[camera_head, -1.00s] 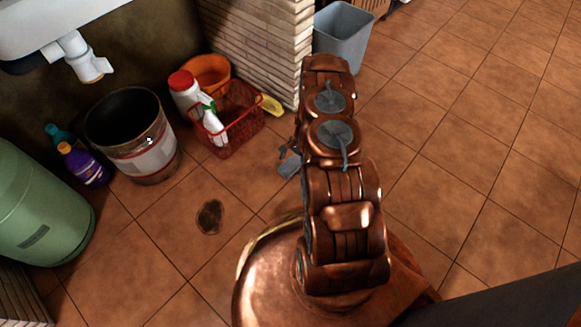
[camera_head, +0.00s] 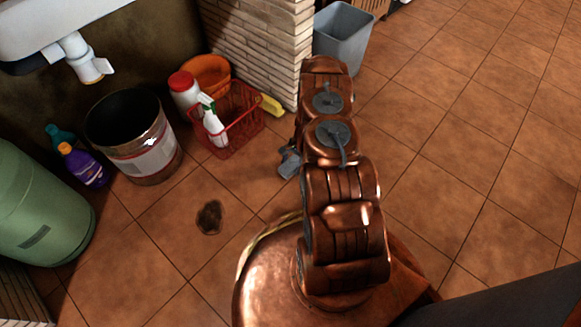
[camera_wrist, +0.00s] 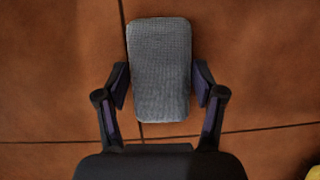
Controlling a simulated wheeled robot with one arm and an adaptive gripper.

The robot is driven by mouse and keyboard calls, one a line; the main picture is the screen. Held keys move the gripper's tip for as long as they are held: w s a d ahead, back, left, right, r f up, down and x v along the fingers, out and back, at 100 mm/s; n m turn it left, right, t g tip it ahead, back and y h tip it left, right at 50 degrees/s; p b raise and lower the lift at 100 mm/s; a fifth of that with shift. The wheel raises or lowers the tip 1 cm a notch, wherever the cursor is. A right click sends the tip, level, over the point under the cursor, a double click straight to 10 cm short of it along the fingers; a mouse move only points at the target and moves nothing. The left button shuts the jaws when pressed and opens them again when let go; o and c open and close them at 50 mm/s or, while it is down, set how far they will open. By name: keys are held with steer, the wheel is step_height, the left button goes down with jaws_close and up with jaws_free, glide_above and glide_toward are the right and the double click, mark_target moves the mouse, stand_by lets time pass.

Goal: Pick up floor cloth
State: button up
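The floor cloth (camera_wrist: 160,70) is a grey, textured, rectangular pad with rounded corners. In the wrist view it lies upright in the picture, between the two fingers of my gripper (camera_wrist: 160,82). One finger is on each side, very close to the cloth's long edges. The fingers are spread to about the cloth's width, and I see no clear squeeze on it. In the head view my gripper (camera_head: 289,162) is mostly hidden behind my copper arm, low by the floor, and I cannot make out the cloth there.
A red basket (camera_head: 238,137) with a spray bottle stands just beyond the gripper, near the brick pillar. A bin (camera_head: 344,48), a metal bucket (camera_head: 150,168) and a dark floor stain (camera_head: 209,217) are around. The tiled floor at right is clear.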

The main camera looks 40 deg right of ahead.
mark_target(289, 167)
steer(key=c, duration=0.6)
steer(key=shift+c, duration=0.2)
steer(key=shift+r, duration=0.2)
step_height(289, 167, up, 4)
steer(key=p, duration=0.2)
steer(key=shift+s+r+p, duration=0.1)
steer(key=shift+r+p, duration=0.1)
steer(key=shift+p, duration=0.1)
steer(key=s+p, duration=0.1)
steer(key=s, duration=0.4)
steer(key=s+d+p, duration=0.1)
steer(key=s+p, duration=0.1)
steer(key=s, duration=0.3)
steer(key=s+d+p, duration=0.1)
steer(key=s, duration=0.4)
steer(key=shift+s+r, duration=0.35)
steer(key=o, duration=0.5)
steer(key=c, duration=0.4)
